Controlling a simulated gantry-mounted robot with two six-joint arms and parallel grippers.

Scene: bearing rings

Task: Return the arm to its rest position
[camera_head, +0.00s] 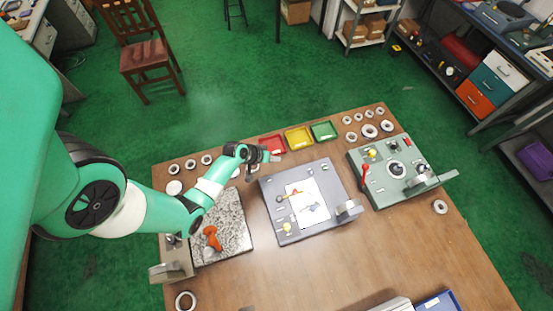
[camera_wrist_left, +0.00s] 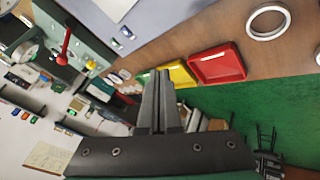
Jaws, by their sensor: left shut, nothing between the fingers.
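My left arm comes in from the left in the head view. Its gripper (camera_head: 274,158) is over the back part of the wooden table, just in front of the red tray (camera_head: 272,145). In the left wrist view the gripper's fingers (camera_wrist_left: 161,76) are together with nothing between them. That view also shows the red tray (camera_wrist_left: 217,66) to the right of the fingers and the yellow tray (camera_wrist_left: 180,74) partly behind them. My right gripper is not in view.
The wooden table (camera_head: 300,275) holds a grey fixture plate (camera_head: 275,215), a green fixture (camera_head: 385,190) and a granite block (camera_head: 235,235). Several bearing rings (camera_head: 369,130) lie along the back. A green tray (camera_head: 323,131) stands beside the yellow one. The front middle is clear.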

